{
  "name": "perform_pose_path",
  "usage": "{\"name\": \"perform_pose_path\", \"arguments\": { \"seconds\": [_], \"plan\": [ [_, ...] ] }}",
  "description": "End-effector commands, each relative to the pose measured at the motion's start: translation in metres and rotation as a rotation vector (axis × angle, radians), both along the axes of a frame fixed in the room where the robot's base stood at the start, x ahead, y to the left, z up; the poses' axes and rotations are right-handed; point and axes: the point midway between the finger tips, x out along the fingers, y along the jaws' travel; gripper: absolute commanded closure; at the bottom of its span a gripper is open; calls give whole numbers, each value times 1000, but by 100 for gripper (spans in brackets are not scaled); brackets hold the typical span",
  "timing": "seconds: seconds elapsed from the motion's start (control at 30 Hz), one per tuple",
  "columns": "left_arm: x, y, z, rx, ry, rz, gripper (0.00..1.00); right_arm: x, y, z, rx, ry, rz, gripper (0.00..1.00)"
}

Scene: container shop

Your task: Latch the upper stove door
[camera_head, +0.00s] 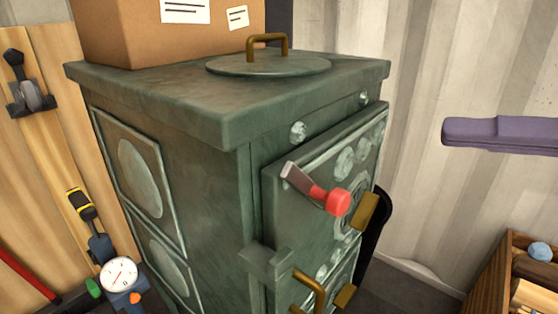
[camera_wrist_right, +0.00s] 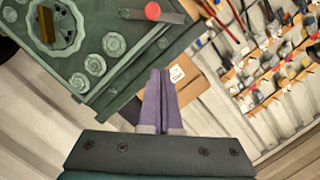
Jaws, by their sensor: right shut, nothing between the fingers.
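The green stove (camera_head: 180,130) has an upper door (camera_head: 295,222) on its front right face, with ornate rosettes and a brass handle (camera_head: 365,210). The door face stands proud of the stove body; I cannot tell whether it is fully flush. A latch lever, a grey bar with a red knob (camera_head: 337,201), is at the upper door. It slants with the knob at its lower right end. In the right wrist view the red knob (camera_wrist_right: 152,11) is near the top edge. My right gripper (camera_head: 446,131), with purple fingers, is shut and empty, right of the door and apart from it. My left gripper is not in view.
A cardboard box (camera_head: 165,35) and a round lid (camera_head: 268,66) sit on the stove top. A lower door with a brass handle is below. Tools hang on the wooden board at the left. A wooden crate (camera_head: 492,282) stands at the lower right. The space between gripper and door is clear.

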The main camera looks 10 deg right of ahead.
Motion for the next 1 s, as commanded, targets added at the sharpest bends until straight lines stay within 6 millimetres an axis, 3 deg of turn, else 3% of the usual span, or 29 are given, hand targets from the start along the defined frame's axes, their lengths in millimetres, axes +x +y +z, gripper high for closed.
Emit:
{"name": "perform_pose_path", "arguments": {
  "seconds": [0.43, 0.87, 1.0],
  "plan": [
    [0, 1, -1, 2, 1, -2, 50, 8, 9, -1, 0, -1, 2, 100],
    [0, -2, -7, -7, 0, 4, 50, 65, 73, -15, 2, -1, 2, 100],
    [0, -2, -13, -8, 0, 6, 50, 56, 86, -32, 2, 4, 1, 100]
  ]
}}
